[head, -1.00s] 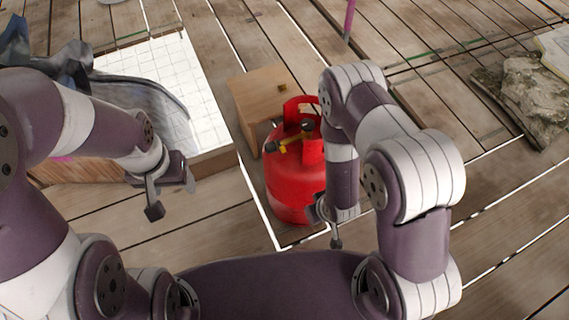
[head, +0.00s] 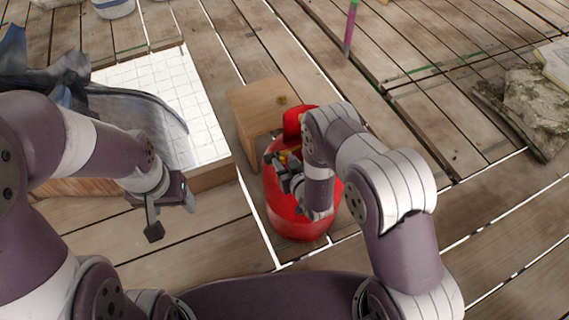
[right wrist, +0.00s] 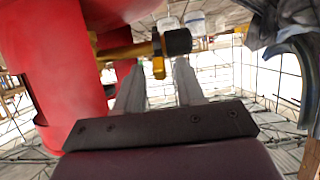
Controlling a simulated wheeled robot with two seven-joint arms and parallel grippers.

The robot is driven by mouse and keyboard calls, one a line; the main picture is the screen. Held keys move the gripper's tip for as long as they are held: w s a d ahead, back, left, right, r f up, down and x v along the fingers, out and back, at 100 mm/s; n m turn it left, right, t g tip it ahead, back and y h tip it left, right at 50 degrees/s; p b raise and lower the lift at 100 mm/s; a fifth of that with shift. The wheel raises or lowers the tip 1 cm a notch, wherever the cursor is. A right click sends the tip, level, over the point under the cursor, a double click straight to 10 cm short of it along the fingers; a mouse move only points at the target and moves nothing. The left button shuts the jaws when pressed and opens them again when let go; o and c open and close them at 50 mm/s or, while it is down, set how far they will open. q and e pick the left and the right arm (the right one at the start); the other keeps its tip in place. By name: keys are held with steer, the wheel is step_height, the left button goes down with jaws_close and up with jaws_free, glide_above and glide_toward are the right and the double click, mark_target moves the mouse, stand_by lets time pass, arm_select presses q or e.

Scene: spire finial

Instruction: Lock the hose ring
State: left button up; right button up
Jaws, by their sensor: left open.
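A red gas cylinder (head: 295,222) stands upright on the deck in the head view. Its brass valve (head: 290,155) is partly hidden by my right gripper (head: 277,172). In the right wrist view, the brass outlet (right wrist: 125,50) carries a yellow collar (right wrist: 158,54) and a dark ring-like end (right wrist: 177,41). I cannot tell which part is the hose ring. The right gripper's fingers (right wrist: 158,80) are apart, near the outlet, with nothing visibly held; contact is unclear. My left gripper (head: 172,212) is open and empty above the deck, left of the cylinder.
A wooden box (head: 258,108) stands close behind the cylinder. A white tiled panel (head: 125,75) with a grey-blue draped object (head: 130,100) lies at left. A purple-green post (head: 350,28) and a rock (head: 530,110) are farther off. Deck planks right of the cylinder are clear.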

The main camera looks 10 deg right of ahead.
steer(key=shift+w+a, duration=0.1)
steer(key=shift+w, duration=0.1)
jaws_close()
steer(key=shift+f, duration=0.2)
stand_by(0.4)
steer(key=shift+s+f+t+b, duration=0.1)
steer(key=shift+f+t+b, duration=0.25)
steer(key=shift+b, duration=0.4)
steer(key=f+t+b, duration=0.1)
steer(key=b, duration=0.1)
steer(key=t+y+b, duration=0.1)
steer(key=t+b, duration=0.1)
steer(key=b, duration=0.1)
steer(key=s+f+t+b, duration=0.1)
steer(key=t+b, duration=0.1)
steer(key=b, duration=0.1)
steer(key=shift+d+f+y, duration=0.2)
steer(key=shift+f+y, duration=0.1)
steer(key=shift+y, duration=0.1)
steer(key=shift+t+b, duration=0.55)
steer(key=shift+b, duration=0.45)
